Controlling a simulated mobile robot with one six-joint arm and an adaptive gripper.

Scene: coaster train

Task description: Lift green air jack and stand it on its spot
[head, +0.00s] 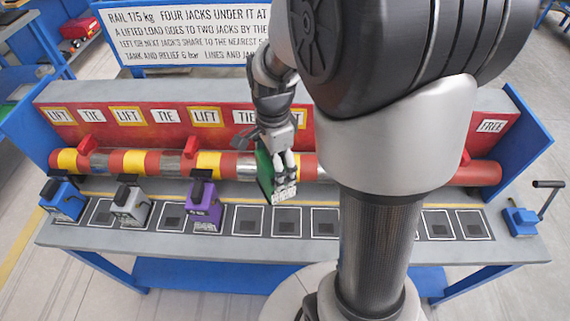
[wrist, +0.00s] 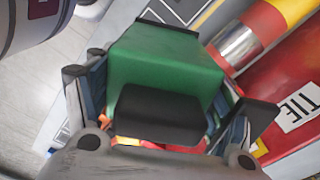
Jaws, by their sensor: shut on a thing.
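The green air jack (wrist: 168,62) is between the fingers of my gripper (wrist: 165,125) in the wrist view, with its black top pad toward the palm. In the head view the green jack (head: 265,172) is partly hidden behind my gripper (head: 284,178), in front of the rail and near the row of outlined spots. I cannot tell whether its base touches the bench. Outlined spots with dark squares lie along the bench; an empty one (head: 287,221) is just below the jack. My arm hides some spots to the right.
A blue jack (head: 62,200), a grey jack (head: 131,206) and a purple jack (head: 204,208) stand on the bench to the left. The striped rail (head: 130,162) runs behind them. A blue hand pump (head: 521,219) is at the right end. A sign (head: 185,32) stands behind.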

